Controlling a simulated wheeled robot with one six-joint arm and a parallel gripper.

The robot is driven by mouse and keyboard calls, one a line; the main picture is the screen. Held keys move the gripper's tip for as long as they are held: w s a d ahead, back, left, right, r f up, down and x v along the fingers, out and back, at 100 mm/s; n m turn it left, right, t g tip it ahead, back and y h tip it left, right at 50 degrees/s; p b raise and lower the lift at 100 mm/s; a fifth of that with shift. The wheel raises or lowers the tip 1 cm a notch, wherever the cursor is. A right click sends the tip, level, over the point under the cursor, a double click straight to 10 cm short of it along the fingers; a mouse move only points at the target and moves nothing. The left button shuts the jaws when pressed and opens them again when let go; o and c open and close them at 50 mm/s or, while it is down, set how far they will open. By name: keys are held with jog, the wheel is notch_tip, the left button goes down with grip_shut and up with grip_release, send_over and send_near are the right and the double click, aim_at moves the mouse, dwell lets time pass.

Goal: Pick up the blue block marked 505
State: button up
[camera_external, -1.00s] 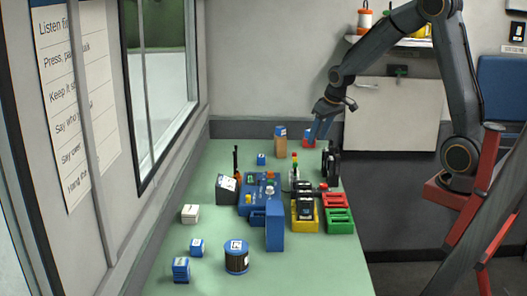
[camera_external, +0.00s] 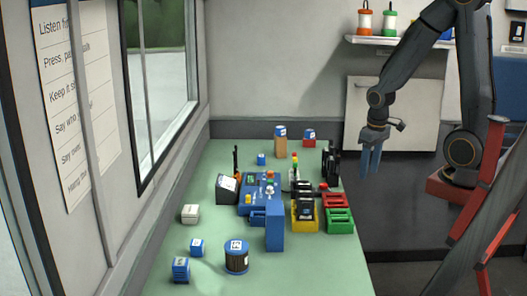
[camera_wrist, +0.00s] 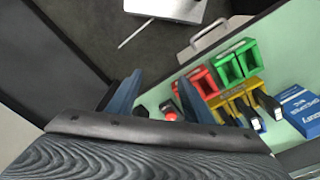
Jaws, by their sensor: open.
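Several small blue blocks stand on the green table in the external view: one at the back (camera_external: 261,159), one at the front left (camera_external: 197,247), and a taller one or stack nearest the camera (camera_external: 181,270). A tan block with a blue top (camera_external: 281,142) and a red block with a blue top (camera_external: 309,136) stand at the far end. I cannot read 505 on any of them. My gripper (camera_external: 371,168) hangs fingers down, off the table's right side, apart from all blocks. In the wrist view its fingers (camera_wrist: 158,97) are spread and empty.
A white cabinet (camera_external: 415,110) stands behind my arm, below a shelf (camera_external: 390,41). The table's front right is clear.

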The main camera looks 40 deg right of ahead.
jog(key=shift+o, duration=0.5)
dwell(0.3)
notch_tip(320, 180, up, 5)
jog(key=n+t+y+b, duration=0.2)
jog(key=n+y+b, duration=0.1)
jog(key=n+b, duration=0.7)
send_over(262, 156)
jog(key=s+d+b, duration=0.1)
jog(key=s+d, duration=0.1)
jog(key=d, duration=0.1)
jog(key=m, duration=0.1)
jog(key=x, duration=0.5)
jog(key=s+p+x, duration=0.1)
jog(key=x, duration=0.4)
jog(key=d+x, duration=0.1)
jog(key=x, duration=0.5)
jog(key=shift+s+f+p, duration=0.25)
jog(key=shift+f+p, duration=0.05)
jog(key=shift+f, duration=0.1)
jog(key=shift+t, duration=0.3)
jog(key=shift+c, duration=0.3)
jog(key=c, duration=1.1)
